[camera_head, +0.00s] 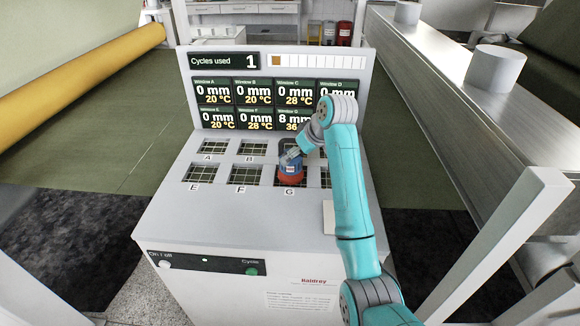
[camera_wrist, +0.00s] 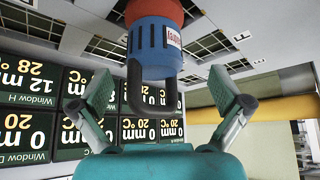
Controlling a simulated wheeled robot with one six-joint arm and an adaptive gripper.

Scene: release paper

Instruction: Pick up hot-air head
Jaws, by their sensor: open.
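The hot-air head (camera_head: 290,170) is a blue body with a red-orange base, standing on window G of the white machine. In the wrist view the hot-air head (camera_wrist: 155,45) shows its blue slotted body and a dark U-shaped handle (camera_wrist: 134,88) pointing toward my gripper. My gripper (camera_wrist: 160,92) is open, with one green-padded finger on each side of the handle. A gap shows between each finger and the handle. In the head view my gripper (camera_head: 291,154) is at the top of the hot-air head and partly covers it.
The machine's top (camera_head: 180,220) has several gridded windows; my arm hides some on the right. A display panel (camera_head: 265,90) stands behind them, reading 1 cycle used and 8 mm at window G. A metal rail (camera_head: 470,110) runs at right, a yellow roll (camera_head: 85,65) at left.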

